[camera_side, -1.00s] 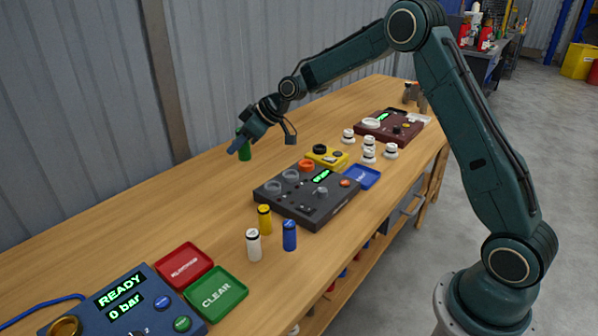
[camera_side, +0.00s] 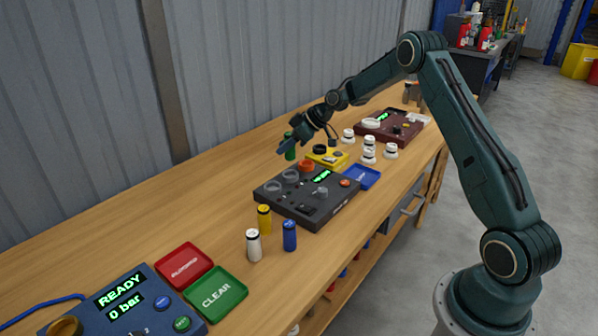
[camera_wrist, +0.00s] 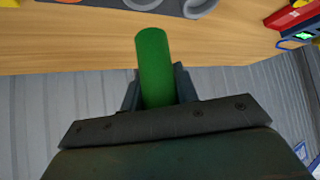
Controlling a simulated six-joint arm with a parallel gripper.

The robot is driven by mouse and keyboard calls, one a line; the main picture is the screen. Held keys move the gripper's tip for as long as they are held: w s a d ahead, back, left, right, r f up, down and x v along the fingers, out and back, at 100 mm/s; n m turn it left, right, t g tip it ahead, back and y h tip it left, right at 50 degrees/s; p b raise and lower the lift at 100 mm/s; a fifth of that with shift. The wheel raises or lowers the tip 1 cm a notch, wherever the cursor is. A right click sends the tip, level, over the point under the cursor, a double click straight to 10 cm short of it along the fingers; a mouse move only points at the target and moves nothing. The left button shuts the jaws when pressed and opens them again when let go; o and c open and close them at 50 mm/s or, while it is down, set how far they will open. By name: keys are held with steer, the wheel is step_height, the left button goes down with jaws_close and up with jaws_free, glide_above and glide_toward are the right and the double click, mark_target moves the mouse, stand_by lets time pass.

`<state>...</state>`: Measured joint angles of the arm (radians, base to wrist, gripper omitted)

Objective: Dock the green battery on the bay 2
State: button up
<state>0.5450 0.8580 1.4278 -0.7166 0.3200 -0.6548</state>
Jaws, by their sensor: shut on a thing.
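The green battery (camera_side: 290,147) is a green cylinder, upright in my gripper (camera_side: 286,145). It also shows in the wrist view (camera_wrist: 154,62), between the two dark fingers of my gripper (camera_wrist: 158,88), which are shut on it. The dark charger block (camera_side: 312,199) stands on the bench, in front of and to the right of the battery, with a row of ring-shaped bays, two grey (camera_side: 290,176) and one orange (camera_side: 307,165). I cannot read which is bay 2. The battery is apart from the block, behind its far edge.
Yellow (camera_side: 264,219), white (camera_side: 253,245) and blue (camera_side: 289,236) batteries stand near the block's left end. A yellow device (camera_side: 327,156) and blue tray (camera_side: 361,177) lie beside it. Several white-capped pieces (camera_side: 369,150) stand further right. The bench's left rear (camera_side: 150,205) is clear.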

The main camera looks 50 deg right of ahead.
mark_target(293, 159)
steer(key=shift+f, duration=0.1)
steer(key=shift+f, duration=2.75)
steer(key=shift+f, duration=0.7)
steer(key=o, duration=0.8)
steer(key=shift+s+r, duration=0.15)
steer(key=shift+v, duration=5.35)
